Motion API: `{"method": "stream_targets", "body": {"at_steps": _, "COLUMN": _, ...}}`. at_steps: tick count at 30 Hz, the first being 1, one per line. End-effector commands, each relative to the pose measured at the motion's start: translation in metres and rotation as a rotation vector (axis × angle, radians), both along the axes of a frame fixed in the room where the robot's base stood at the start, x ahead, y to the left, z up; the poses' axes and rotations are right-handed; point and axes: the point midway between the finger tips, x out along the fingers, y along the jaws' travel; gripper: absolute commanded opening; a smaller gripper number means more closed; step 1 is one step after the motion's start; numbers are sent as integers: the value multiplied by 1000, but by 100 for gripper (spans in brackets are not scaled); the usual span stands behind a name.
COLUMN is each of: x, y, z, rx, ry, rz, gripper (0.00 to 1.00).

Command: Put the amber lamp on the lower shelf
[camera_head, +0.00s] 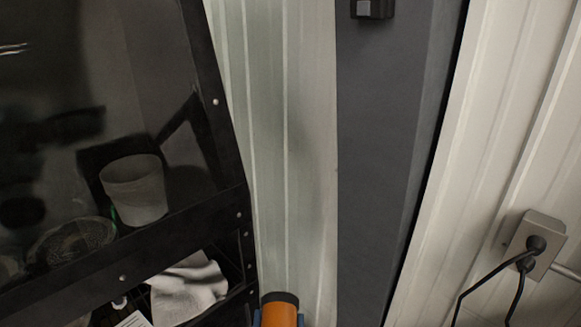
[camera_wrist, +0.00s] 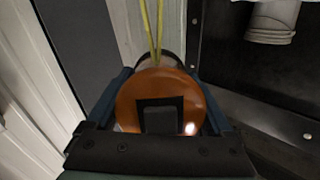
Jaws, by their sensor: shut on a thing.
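The amber lamp (camera_wrist: 160,88) is a rounded orange body with a dark band at its far end. In the wrist view it sits between the blue fingers of my gripper (camera_wrist: 157,74), which is shut on it. In the head view the lamp (camera_head: 279,315) shows only at the bottom edge, upright with a black top, just right of the rack. A black rack fills the left of the head view. Its upper shelf (camera_head: 140,254) bears a pale cup (camera_head: 134,190) and a glass bowl (camera_head: 72,243). A lower level (camera_head: 236,297) shows under it, partly cut off.
A crumpled whitish cloth (camera_head: 187,287) and a white card (camera_head: 133,320) lie in the lower level. Behind stand a ribbed pale wall (camera_head: 290,150) and a dark grey post (camera_head: 385,150). A grey outlet box (camera_head: 534,243) with black cables is at right. Yellow cords (camera_wrist: 152,30) show beyond the lamp.

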Motion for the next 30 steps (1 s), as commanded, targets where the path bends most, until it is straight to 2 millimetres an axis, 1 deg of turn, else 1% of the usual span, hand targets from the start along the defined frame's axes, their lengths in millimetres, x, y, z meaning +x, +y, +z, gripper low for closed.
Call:
{"method": "stream_targets", "body": {"at_steps": 5, "x": -16, "y": 0, "z": -21, "rx": 0, "ry": 1, "rz": 21, "gripper": 20}}
{"method": "stream_targets", "body": {"at_steps": 8, "x": -32, "y": -3, "z": -40, "rx": -1, "ry": 4, "rz": 33, "gripper": 20}}
{"method": "stream_targets", "body": {"at_steps": 9, "x": -43, "y": -5, "z": -50, "rx": -1, "ry": 6, "rz": 35, "gripper": 20}}
{"method": "stream_targets", "body": {"at_steps": 11, "x": -59, "y": -8, "z": -64, "rx": 0, "ry": 6, "rz": 38, "gripper": 20}}
{"method": "stream_targets", "body": {"at_steps": 12, "x": -71, "y": -10, "z": -73, "rx": 0, "ry": 6, "rz": 37, "gripper": 20}}
{"method": "stream_targets", "body": {"at_steps": 15, "x": -99, "y": -15, "z": -90, "rx": 0, "ry": 5, "rz": 29, "gripper": 20}}
{"method": "stream_targets", "body": {"at_steps": 19, "x": -126, "y": -19, "z": -102, "rx": 0, "ry": 0, "rz": 14, "gripper": 20}}
{"method": "stream_targets", "body": {"at_steps": 21, "x": -135, "y": -21, "z": -105, "rx": -1, "ry": -1, "rz": 8, "gripper": 20}}
{"method": "stream_targets", "body": {"at_steps": 24, "x": -140, "y": -21, "z": -107, "rx": -1, "ry": -3, "rz": 5, "gripper": 20}}
{"method": "stream_targets", "body": {"at_steps": 30, "x": -140, "y": -22, "z": -107, "rx": -2, "ry": -3, "rz": 2, "gripper": 20}}
